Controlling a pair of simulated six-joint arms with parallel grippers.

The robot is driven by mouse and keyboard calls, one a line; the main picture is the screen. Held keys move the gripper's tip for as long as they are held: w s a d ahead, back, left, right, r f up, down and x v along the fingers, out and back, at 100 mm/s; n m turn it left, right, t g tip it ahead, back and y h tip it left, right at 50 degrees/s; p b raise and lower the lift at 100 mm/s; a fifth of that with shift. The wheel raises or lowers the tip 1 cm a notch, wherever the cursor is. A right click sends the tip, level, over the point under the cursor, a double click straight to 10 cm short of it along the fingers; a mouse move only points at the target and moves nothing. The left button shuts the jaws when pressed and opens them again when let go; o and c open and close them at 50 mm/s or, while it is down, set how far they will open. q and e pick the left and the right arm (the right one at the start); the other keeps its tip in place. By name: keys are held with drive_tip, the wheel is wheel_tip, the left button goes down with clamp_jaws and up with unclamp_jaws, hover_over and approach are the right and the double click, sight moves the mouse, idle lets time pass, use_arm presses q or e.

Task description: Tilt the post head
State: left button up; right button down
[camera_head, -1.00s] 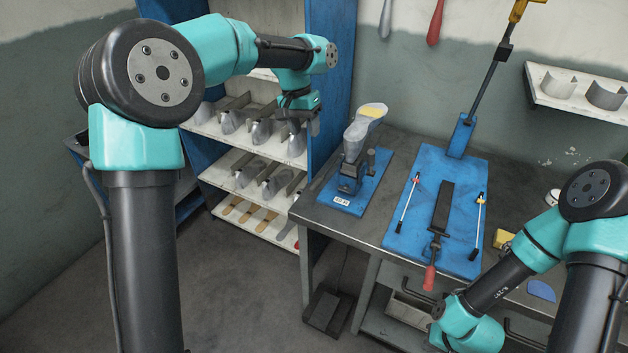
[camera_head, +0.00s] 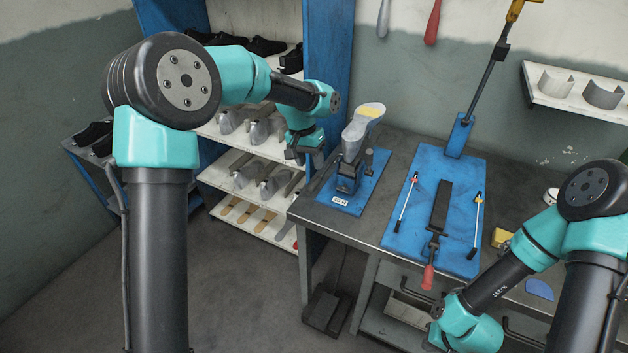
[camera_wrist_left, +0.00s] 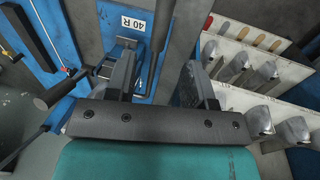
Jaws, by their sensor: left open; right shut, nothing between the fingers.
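The post head (camera_head: 362,124) is a grey, sole-shaped last with a yellowish patch, standing tilted on a dark post (camera_head: 347,180). A dark upright handle stands beside the post. My left gripper (camera_head: 296,156) is left of the post, in front of the shelves and apart from the head. Its two fingers (camera_wrist_left: 158,78) are spread and empty in the left wrist view. My right gripper is out of view; only its arm shows.
A blue shelf rack (camera_head: 330,75) with shoes and grey lasts stands behind my left gripper. Right of the post, a blue board (camera_head: 408,232) on the grey bench carries a dark strip, a red-handled tool (camera_head: 428,277) and thin rods. A tall lever (camera_head: 487,80) rises behind it.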

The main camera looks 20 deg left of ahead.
sight(314, 182)
use_arm(q)
drive_tip(key=f, duration=0.2)
drive_tip(key=d+f, duration=0.1)
drive_tip(key=f, duration=0.4)
drive_tip(key=shift+s+d, duration=0.15)
clamp_jaws()
idle(0.3)
